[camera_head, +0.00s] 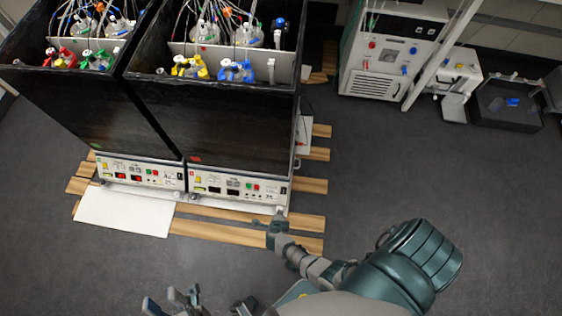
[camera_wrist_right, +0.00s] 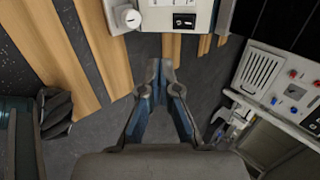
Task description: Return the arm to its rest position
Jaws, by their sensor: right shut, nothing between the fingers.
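My right arm reaches from the lower right of the head view toward the shaker's front. Its gripper (camera_head: 277,224) is just below the front right corner of the right-hand shaker unit (camera_head: 215,118), over the wooden slats. In the right wrist view the two fingers of the right gripper (camera_wrist_right: 161,68) meet at their tips, with nothing between them. The unit's lower edge with a white knob (camera_wrist_right: 128,17) is ahead of the tips, apart from them. My left gripper (camera_head: 171,301) is at the bottom edge of the head view, partly cut off. Its fingers look spread and empty.
A second shaker unit (camera_head: 98,118) stands at the left. Both hold vessels with tubes and coloured clamps. A white sheet (camera_head: 125,211) lies before them on wooden slats (camera_head: 250,236). A white instrument (camera_head: 380,82) stands at the back right. Dark floor (camera_head: 390,170) is clear between.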

